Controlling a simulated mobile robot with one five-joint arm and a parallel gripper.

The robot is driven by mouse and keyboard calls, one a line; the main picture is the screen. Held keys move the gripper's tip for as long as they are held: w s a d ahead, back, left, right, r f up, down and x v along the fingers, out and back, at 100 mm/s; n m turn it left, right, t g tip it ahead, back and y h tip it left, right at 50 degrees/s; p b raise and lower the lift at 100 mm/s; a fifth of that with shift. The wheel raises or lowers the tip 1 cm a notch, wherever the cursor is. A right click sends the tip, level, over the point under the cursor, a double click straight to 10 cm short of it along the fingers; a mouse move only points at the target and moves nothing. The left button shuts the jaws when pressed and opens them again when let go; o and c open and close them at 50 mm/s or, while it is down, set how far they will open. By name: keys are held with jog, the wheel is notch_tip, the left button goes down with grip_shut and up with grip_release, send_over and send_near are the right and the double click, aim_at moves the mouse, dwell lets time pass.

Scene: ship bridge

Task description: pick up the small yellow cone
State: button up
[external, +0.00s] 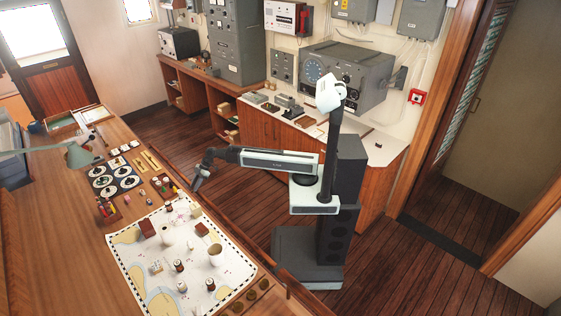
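A small yellowish object (195,210) sits near the right edge of the chart (130,262) on the wooden desk. It may be the yellow cone, but it is too small here to be sure of its shape. My arm reaches left from my column, and my gripper (196,186) hangs over the desk's right edge, a little above and behind this object in the picture. The gripper appears apart from it. The fingers are too small to tell whether they are open or shut.
The chart carries a dark red block (147,228), a white mug (167,236), a pale cup (216,256) and several small items. A desk lamp (78,156) stands at the left. The wooden floor (410,275) right of my base is clear.

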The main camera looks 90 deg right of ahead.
aim_at(175, 189)
jog(key=w+a+m+t+b, duration=0.1)
jog(key=w+t+b, duration=0.1)
jog(key=w, duration=0.1)
jog(key=w+a+m+t+b, duration=0.1)
jog(key=w+t+b, duration=0.1)
jog(key=w, duration=0.2)
jog(key=w+a+r+m+t+b, duration=0.1)
jog(key=w+t+b, duration=0.1)
jog(key=w, duration=0.1)
jog(key=shift+w+a+m+t, duration=0.2)
jog(key=shift+w+m+t, duration=0.1)
jog(key=shift+w, duration=0.05)
jog(key=shift+r, duration=0.15)
grip_shut()
